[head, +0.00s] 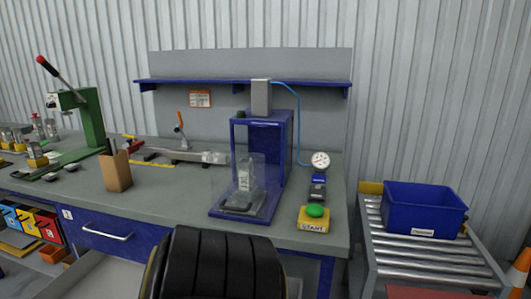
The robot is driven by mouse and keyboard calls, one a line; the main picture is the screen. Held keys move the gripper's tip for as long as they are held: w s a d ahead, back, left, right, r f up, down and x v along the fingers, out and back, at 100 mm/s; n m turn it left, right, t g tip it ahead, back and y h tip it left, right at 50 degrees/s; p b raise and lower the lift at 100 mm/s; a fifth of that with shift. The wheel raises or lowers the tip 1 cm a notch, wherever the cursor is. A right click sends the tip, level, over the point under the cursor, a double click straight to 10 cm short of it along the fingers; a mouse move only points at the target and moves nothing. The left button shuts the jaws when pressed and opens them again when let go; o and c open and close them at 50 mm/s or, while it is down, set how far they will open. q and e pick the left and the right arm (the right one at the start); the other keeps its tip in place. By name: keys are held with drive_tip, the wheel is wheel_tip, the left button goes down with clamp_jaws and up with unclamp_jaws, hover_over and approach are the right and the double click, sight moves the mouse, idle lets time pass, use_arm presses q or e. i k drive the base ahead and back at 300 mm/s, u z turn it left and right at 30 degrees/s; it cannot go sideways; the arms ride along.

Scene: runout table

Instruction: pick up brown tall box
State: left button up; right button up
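The brown tall box (116,172) stands upright on the grey workbench (165,198), left of the blue press frame. A dark, thin object shows at its top left edge; I cannot tell whether it stands inside or behind the box. Neither of my grippers can be made out in the head view. A large black ribbed part, which seems to be mine, fills the bottom middle and hides part of the bench front.
A green lever press (88,120) stands left of the box. A clamp fixture (181,145) lies behind it to the right. The blue press (282,150) and green start button (315,211) are further right. A blue bin (425,207) sits on a roller conveyor. A drawer below seems open.

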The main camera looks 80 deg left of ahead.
sight(115, 168)
drive_tip(key=u, duration=3.65)
drive_tip(key=i, duration=1.1)
